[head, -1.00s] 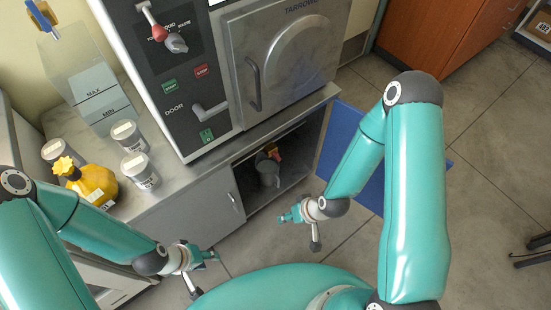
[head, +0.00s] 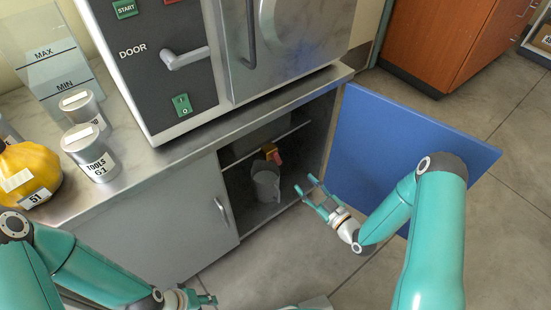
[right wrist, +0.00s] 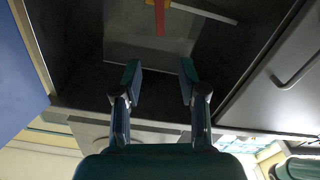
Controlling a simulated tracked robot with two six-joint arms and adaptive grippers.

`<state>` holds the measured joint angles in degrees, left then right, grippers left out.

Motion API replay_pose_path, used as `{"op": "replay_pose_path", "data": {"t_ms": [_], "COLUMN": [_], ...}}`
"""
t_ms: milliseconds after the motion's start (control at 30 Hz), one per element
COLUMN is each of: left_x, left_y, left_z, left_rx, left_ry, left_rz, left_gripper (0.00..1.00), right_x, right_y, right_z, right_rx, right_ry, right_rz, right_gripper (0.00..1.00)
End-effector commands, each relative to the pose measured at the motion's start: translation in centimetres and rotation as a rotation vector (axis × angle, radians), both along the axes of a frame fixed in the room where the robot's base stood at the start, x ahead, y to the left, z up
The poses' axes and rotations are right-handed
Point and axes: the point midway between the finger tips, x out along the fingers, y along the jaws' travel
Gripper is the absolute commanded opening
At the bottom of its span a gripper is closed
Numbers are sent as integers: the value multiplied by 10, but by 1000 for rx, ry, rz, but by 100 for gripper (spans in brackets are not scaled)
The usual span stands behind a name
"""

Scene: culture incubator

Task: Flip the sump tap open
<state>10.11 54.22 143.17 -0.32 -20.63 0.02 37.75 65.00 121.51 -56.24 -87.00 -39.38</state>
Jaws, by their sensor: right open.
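The sump tap, a small red and yellow fitting (head: 272,154), is inside the open lower cabinet, above a grey jug (head: 266,183). In the right wrist view, a red lever (right wrist: 160,17) with a yellow part beside it shows at the top edge, beyond the fingertips. My right gripper (head: 304,186) is open and empty at the cabinet opening, to the right of and lower than the tap; its spread fingers also show in the right wrist view (right wrist: 160,80). My left gripper (head: 207,301) is at the bottom edge, far from the tap, partly cut off.
The blue cabinet door (head: 400,150) stands open to the right. The closed grey door (head: 180,225) is left of the opening. The floor ahead is clear.

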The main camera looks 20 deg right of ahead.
Motion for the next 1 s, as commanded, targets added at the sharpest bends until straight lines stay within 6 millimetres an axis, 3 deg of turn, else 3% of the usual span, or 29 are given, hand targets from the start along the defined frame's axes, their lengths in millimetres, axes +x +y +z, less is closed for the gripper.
{"op": "replay_pose_path", "data": {"t_ms": [600,800,1000], "left_x": [0,0,0], "left_y": [0,0,0], "left_z": [-21,-26,-26], "left_rx": [0,0,0], "left_ry": [0,0,0], "left_rz": [0,0,0], "left_gripper": [40,40,40], "right_x": [116,138,145], "right_y": [44,51,54], "right_z": [-1,-1,0], "right_rx": [1,1,2], "right_ry": [0,1,3], "right_rz": [2,1,0], "right_gripper": [42,42,42]}}
